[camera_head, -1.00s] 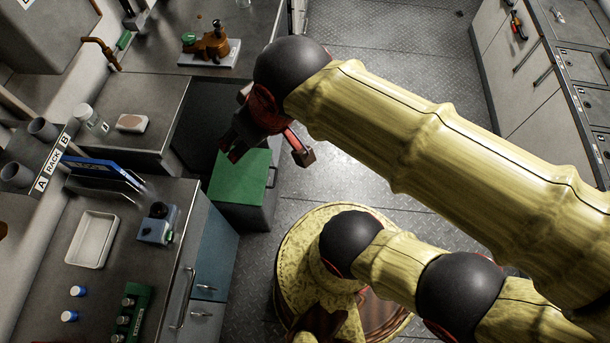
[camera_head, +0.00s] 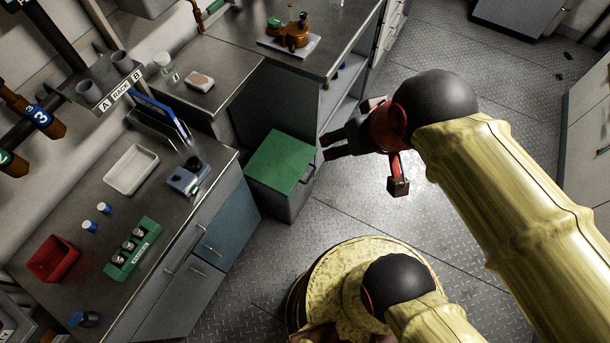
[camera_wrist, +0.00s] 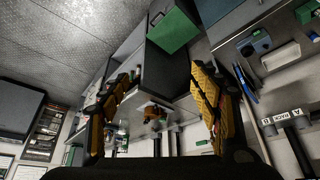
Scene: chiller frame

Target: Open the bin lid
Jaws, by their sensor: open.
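The bin (camera_head: 290,204) is a grey box on the floor beside the counter, with a flat green lid (camera_head: 281,161) that lies shut. A handle shows on its right side, near the lid's edge. The green lid also shows near the top of the wrist view (camera_wrist: 172,28). My gripper (camera_head: 362,168) is open and empty, up and to the right of the bin in the head view, apart from the lid. In the wrist view its two yellow-padded fingers (camera_wrist: 160,88) are spread wide with nothing between them.
The left counter holds a white tray (camera_head: 131,170), a red bin (camera_head: 54,260), a green vial rack (camera_head: 134,248) and a blue device (camera_head: 187,177). A brown instrument (camera_head: 289,32) stands on the back counter. Metal floor (camera_head: 440,215) right of the bin is open.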

